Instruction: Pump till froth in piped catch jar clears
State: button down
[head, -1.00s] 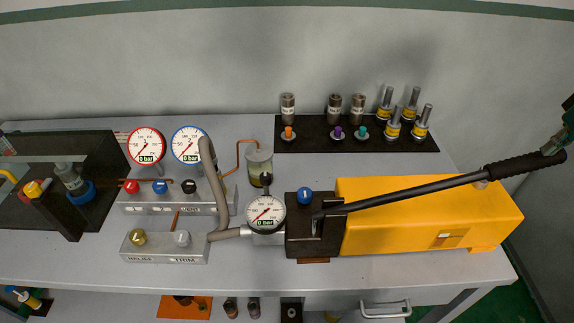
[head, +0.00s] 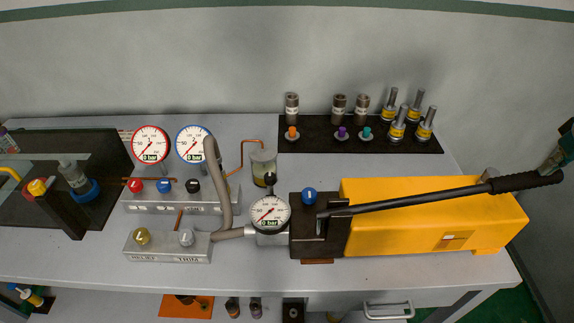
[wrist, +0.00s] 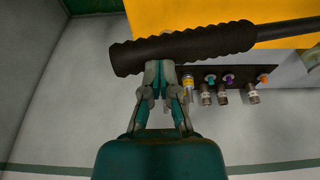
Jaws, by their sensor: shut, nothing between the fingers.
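The catch jar (head: 263,168) is a small clear jar behind the pump, joined by a copper pipe. Yellowish liquid shows low in it with a paler part above; froth is too small to tell. The yellow hand pump (head: 430,225) has a long black lever (head: 420,195) slanting up to the right to a ribbed grip. My gripper (wrist: 160,65) is shut with its fingertips against the grip, not around it; in the head view only part of it shows at the right edge. The pump gauge (head: 270,214) reads 0 bar.
A red-rimmed gauge (head: 150,146) and a blue-rimmed gauge (head: 194,144) read 0 bar above a valve block (head: 165,203). A relief and trim block (head: 165,247) sits in front. A black mat (head: 310,147) with several fittings lies behind the pump.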

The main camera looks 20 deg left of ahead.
aim_at(538, 182)
jog(key=shift+s+d+x, duration=0.1)
jog(key=shift+d+x, duration=0.05)
jog(key=shift+x, duration=0.55)
jog(key=shift+s+d+x, duration=0.1)
jog(key=shift+x, duration=0.65)
jog(key=shift+s+d+x, duration=0.1)
jog(key=shift+d+x, duration=0.05)
jog(key=shift+x, duration=0.55)
jog(key=shift+f, duration=0.1)
jog(key=shift+d+f, duration=0.2)
jog(key=shift+f, duration=2.15)
jog(key=r, duration=0.7)
jog(key=shift+s+a+r, duration=0.1)
jog(key=shift+a+r, duration=0.1)
jog(key=shift+a, duration=0.1)
jog(key=shift+s+a+r, duration=0.1)
jog(key=shift+a+r, duration=0.25)
jog(key=shift+r, duration=0.9)
jog(key=shift+s+a+r, duration=0.1)
jog(key=shift+a+r, duration=0.25)
jog(key=shift+r, duration=0.9)
jog(key=shift+s+a+r, duration=0.15)
jog(key=shift+a+r, duration=0.15)
jog(key=shift+r, duration=1)
